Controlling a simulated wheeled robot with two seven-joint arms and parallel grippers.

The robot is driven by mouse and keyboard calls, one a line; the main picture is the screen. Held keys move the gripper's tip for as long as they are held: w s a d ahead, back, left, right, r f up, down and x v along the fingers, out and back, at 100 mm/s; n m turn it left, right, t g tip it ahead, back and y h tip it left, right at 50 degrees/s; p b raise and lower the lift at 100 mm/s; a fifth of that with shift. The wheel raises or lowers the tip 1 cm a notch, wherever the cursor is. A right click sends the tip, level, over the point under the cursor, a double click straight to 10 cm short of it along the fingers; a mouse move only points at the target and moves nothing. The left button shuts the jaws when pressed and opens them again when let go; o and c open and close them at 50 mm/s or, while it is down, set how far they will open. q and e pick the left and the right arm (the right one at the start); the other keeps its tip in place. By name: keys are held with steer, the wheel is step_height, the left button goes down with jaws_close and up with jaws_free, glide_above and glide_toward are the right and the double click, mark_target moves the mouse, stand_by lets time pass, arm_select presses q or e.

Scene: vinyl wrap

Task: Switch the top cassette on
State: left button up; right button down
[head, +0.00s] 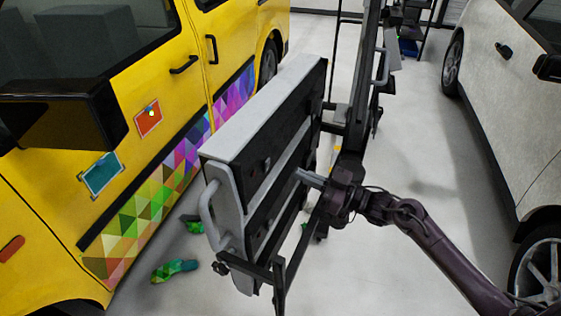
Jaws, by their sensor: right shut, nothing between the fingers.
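The top cassette (262,110) is the upper grey-and-black box on a dark stand in the middle. Its dark front panel (243,158) faces right and carries a small red spot (254,170) and another small mark near it. A lower cassette (260,220) sits beneath it. My right gripper (301,174) comes in from the right, with its fingers together and empty. Its tips are close to the front of the cassettes, right of the red spot. I cannot tell whether they touch anything. My left gripper is not in view.
A yellow van (110,190) with a coloured triangle pattern stands on the left. A white car (510,110) stands on the right. Coloured scraps (174,270) lie on the floor. A grey handle (209,210) sticks out of the stand's left end.

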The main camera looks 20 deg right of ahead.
mark_target(269, 160)
steer(key=p+x, duration=0.1)
steer(key=x, duration=0.5)
steer(key=shift+w+r+p, duration=0.1)
steer(key=shift+p, duration=0.25)
steer(key=shift+w+a, duration=0.3)
steer(key=shift+a, duration=0.05)
steer(key=shift+w+a+r+h+p, duration=0.2)
steer(key=shift+r+h+p, duration=0.1)
steer(key=shift+p, duration=0.45)
steer(key=shift+s+f, duration=0.1)
steer(key=shift+f, duration=0.15)
steer(key=shift+d, duration=0.1)
